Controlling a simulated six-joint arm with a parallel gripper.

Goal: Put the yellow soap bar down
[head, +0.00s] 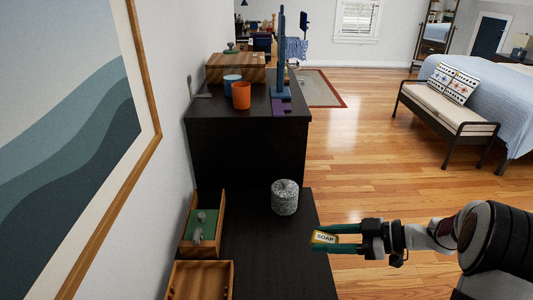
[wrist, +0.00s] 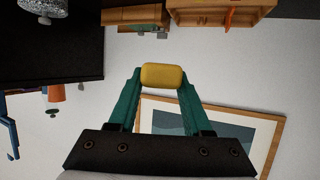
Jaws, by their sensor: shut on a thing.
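The yellow soap bar (head: 325,237) has a label reading SOAP and is held at the tips of my gripper (head: 322,238). In the wrist view the soap bar (wrist: 163,76) sits between the two green fingers of my gripper (wrist: 162,78), which are shut on it. In the head view the soap overlaps the right edge of the low black desk (head: 265,255). Its height above the desk is hard to judge. The wrist view shows no surface touching the soap.
A speckled grey canister (head: 285,197) stands on the desk. A wooden tray (head: 219,222) with a green-and-grey item and a second wooden box (head: 176,283) line the left. The desk middle is clear. A taller black cabinet (head: 250,140) behind bears orange and blue cups.

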